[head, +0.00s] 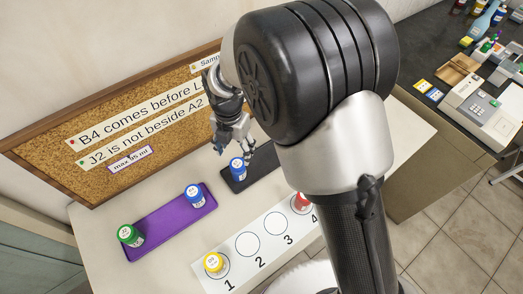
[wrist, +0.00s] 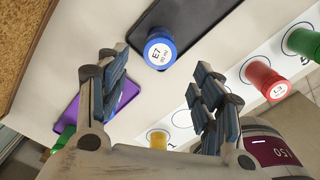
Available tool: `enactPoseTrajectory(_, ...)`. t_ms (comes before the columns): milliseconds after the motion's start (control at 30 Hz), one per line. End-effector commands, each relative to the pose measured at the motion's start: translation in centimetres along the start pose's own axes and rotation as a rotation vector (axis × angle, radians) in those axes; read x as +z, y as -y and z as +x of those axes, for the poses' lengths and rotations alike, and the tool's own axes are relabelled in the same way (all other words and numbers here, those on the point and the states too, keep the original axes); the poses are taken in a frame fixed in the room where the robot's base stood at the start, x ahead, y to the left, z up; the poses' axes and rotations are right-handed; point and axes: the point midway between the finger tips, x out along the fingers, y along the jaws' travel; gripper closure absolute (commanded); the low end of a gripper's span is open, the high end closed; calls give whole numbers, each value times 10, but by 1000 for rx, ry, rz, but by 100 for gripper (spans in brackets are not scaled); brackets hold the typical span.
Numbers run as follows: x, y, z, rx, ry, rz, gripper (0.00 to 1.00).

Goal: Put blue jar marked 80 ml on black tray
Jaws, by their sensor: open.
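A blue jar (head: 237,168) stands upright at the left end of the black tray (head: 265,165). In the wrist view the blue jar (wrist: 160,52) has a white top label that reads E7, with small print that seems to say 80 ml. It stands at the edge of the black tray (wrist: 205,22). My gripper (head: 236,150) is close above this jar; in the wrist view my gripper (wrist: 160,88) has its fingers spread with nothing between them. The jar lies beyond the fingertips, apart from them. Part of the black tray is hidden behind my arm.
A purple tray (head: 165,223) holds another blue jar (head: 193,195) and a green jar (head: 130,235). A white numbered strip (head: 262,224) carries a yellow jar (head: 213,262) on circle 1 and a red jar (head: 300,202) near 4. A cork board (head: 100,165) stands behind.

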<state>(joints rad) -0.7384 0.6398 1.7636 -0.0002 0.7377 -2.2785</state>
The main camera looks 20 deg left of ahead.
Motion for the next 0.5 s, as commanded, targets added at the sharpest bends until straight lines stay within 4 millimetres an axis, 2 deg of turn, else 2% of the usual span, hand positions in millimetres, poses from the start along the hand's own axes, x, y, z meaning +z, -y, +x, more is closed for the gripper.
enactPoseTrajectory(167,0,0,0,0,0,0,40)
enactPoseTrajectory(267,3,4,-7,5,4,36,40)
enactPoseTrajectory(367,13,23,-33,26,20,188,40)
enactPoseTrajectory(467,24,61,-77,62,43,473,40)
enactPoseTrajectory(500,26,80,-96,81,52,613,40)
